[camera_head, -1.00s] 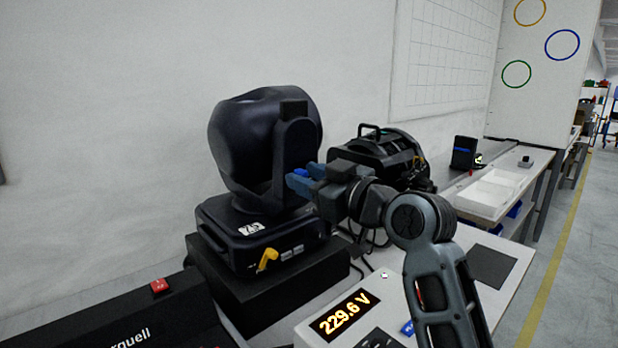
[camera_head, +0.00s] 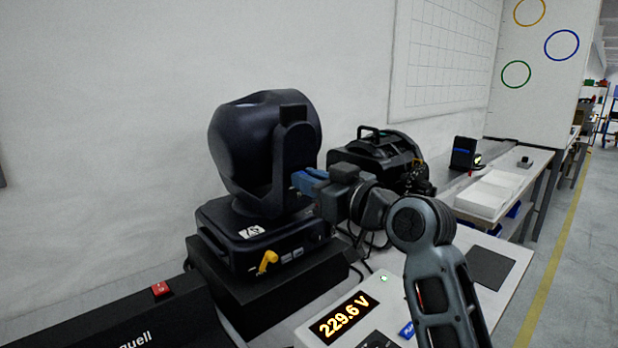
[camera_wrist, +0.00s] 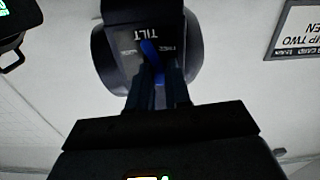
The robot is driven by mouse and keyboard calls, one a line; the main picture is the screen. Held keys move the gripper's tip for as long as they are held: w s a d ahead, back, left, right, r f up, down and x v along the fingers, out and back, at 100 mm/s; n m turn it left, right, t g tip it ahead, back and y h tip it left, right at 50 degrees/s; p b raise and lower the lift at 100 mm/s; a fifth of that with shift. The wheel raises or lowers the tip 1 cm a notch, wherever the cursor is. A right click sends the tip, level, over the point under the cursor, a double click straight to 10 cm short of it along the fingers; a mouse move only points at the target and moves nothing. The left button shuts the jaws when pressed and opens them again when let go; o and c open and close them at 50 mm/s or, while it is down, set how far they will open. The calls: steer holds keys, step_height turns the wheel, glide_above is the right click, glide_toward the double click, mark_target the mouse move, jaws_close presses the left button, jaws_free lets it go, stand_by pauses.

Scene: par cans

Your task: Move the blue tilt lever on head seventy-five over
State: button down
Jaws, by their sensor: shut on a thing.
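The moving head (camera_head: 235,150) is dark, with a "75" label (camera_head: 251,231) on its base, and stands on a black box. My gripper (camera_head: 303,180) is at the right side of its yoke arm. In the wrist view the blue tilt lever (camera_wrist: 151,50) slants below the word TILT, with FREE printed to its right. My gripper (camera_wrist: 157,90) is shut on the lever, its fingers hiding the lower part. In the head view the fingers hide most of the lever. A yellow lever (camera_head: 267,260) is on the front of the base.
Another black fixture (camera_head: 385,155) stands just behind my wrist. A meter panel (camera_head: 345,317) reading 229.6 V lies in front, and a dark case with a red switch (camera_head: 161,288) is at lower left. White trays (camera_head: 490,193) sit on the right bench.

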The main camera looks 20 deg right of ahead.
steer(key=shift+w+d+m+p, duration=0.15)
steer(key=shift+d+m+p, duration=0.25)
steer(key=shift+m+p, duration=1.05)
steer(key=shift+w+d+m+p, duration=0.15)
steer(key=shift+d+m+p, duration=0.45)
steer(key=shift+m, duration=1.4)
steer(key=shift+w+d+m+p, duration=0.15)
steer(key=shift+d+m+p, duration=0.1)
steer(key=shift+m+p, duration=1.25)
steer(key=shift+m, duration=0.45)
steer(key=c, duration=1.1)
jaws_free()
steer(key=shift+d+f, duration=0.1)
steer(key=shift+o, duration=0.2)
steer(key=shift+s+b, duration=0.1)
steer(key=shift+b, duration=0.2)
steer(key=b+v, duration=0.1)
steer(key=v, duration=0.6)
steer(key=shift+s, duration=0.25)
steer(key=shift+s+d, duration=0.1)
steer(key=shift+d, duration=0.05)
